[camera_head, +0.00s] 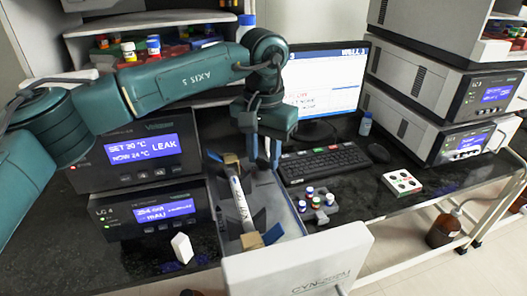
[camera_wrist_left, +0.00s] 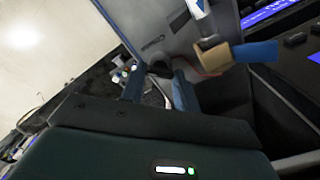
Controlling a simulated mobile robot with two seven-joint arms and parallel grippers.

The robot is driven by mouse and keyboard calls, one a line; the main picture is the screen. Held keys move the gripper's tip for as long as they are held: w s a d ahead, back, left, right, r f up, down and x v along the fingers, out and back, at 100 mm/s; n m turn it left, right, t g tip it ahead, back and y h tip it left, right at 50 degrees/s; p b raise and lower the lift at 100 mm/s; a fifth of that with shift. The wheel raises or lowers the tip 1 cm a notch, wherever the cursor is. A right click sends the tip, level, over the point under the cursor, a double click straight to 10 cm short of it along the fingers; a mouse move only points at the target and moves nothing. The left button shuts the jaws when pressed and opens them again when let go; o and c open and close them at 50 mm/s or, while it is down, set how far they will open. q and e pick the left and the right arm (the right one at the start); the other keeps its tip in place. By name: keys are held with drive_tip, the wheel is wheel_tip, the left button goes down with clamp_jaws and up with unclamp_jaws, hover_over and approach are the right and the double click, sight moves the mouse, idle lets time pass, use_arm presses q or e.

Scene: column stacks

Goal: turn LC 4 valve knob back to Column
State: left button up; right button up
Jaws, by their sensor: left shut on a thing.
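My left gripper (camera_head: 264,158) reaches down over an open grey compartment in the head view. In the left wrist view its two blue fingers (camera_wrist_left: 158,80) stand either side of a small dark knob-like part (camera_wrist_left: 158,68), and it is shut on this part. The fingers hide much of the part, so its pointing direction and any position marks cannot be read. A white column (camera_head: 241,198) with tan end fittings lies in the compartment beside the gripper, apart from it. My right gripper is not in view.
A light panel (camera_head: 298,266) stands at the front of the compartment. Stacked instruments with blue screens (camera_head: 144,148) are at the left. A keyboard (camera_head: 324,164) and small vials (camera_head: 317,201) are at the right. A white block (camera_head: 182,248) stands on the dark bench.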

sight(263, 160)
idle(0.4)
use_arm(q)
drive_tip(key=o, duration=1)
wheel_tip(263, 160, up, 13)
drive_tip(key=shift+r, duration=0.15)
